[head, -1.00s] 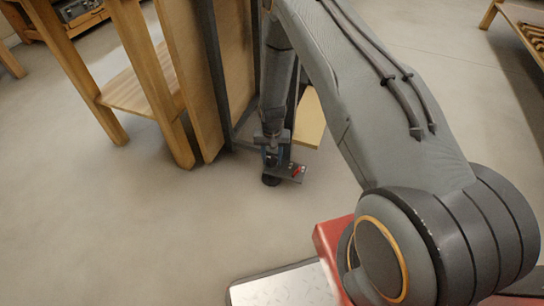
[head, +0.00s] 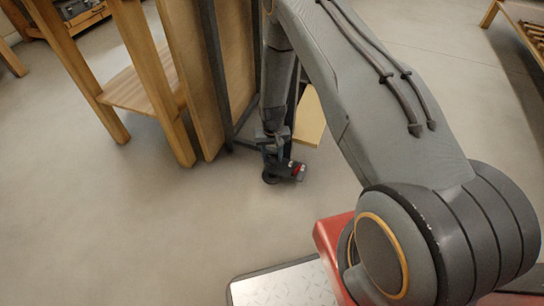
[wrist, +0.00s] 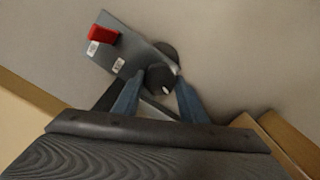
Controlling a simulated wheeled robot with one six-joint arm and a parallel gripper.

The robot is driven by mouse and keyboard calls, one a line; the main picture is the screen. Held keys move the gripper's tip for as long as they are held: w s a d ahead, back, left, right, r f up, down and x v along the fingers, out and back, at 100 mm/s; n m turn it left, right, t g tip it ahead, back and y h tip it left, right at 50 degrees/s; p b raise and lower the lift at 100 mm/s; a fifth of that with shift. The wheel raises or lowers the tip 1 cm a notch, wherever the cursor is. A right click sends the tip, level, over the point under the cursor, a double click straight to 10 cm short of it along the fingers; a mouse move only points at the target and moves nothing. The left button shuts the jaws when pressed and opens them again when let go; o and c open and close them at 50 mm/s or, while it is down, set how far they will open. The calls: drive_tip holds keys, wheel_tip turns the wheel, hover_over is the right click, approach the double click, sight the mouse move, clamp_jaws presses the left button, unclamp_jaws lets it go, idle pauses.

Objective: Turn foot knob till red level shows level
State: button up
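A small dark plate carries a red level block (wrist: 103,34) and two white labels in the wrist view. The plate lies slanted there, and the red block also shows in the head view (head: 297,168). A black round knob with a white mark, the foot knob (wrist: 161,77), is at the plate's near edge. My gripper (wrist: 159,79) has one blue finger on each side of the knob, and its tips appear to touch it. A second dark disc (wrist: 168,50) lies just behind the knob. I cannot read whether the level shows level.
A wooden frame with a dark metal upright (head: 212,80) stands left of my gripper. A pale yellow board (head: 310,118) lies just right of it. The grey floor (head: 150,230) is clear in front and to the left.

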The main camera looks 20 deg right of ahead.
sight(272, 158)
drive_tip(key=o, duration=0.4)
drive_tip(key=shift+r, duration=0.1)
wheel_tip(272, 158, up, 8)
drive_tip(key=p, duration=0.2)
drive_tip(key=shift+f+p, duration=0.2)
drive_tip(key=shift+p, duration=0.1)
